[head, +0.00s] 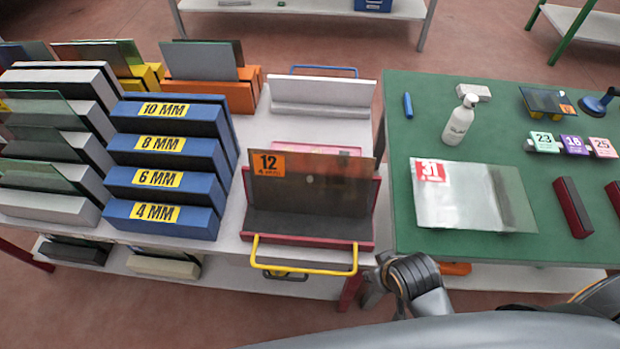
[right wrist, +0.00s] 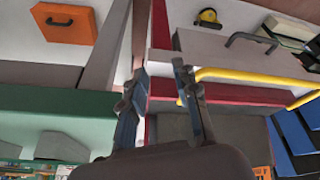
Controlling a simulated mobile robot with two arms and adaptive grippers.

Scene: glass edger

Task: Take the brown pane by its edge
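The brown pane (head: 322,185), see-through with an orange "12" label at its upper left, stands in a red-edged rack (head: 300,243) on the white table. The rack's yellow handle (head: 305,268) faces me. My right gripper (head: 374,284) is low beside the front right corner of the rack, apart from the pane and partly hidden by my arm. In the right wrist view the right gripper (right wrist: 164,85) is open and empty, with the red rack edge (right wrist: 230,94) and yellow handle (right wrist: 250,75) beyond its fingers. My left gripper is not in view.
Blue slotted blocks (head: 160,180) stand left of the rack, and a white rack (head: 320,97) behind it. On the green table (head: 440,255) to the right lie a clear pane (head: 465,195) labelled 31, a white bottle (head: 460,120) and dark red bars (head: 573,207).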

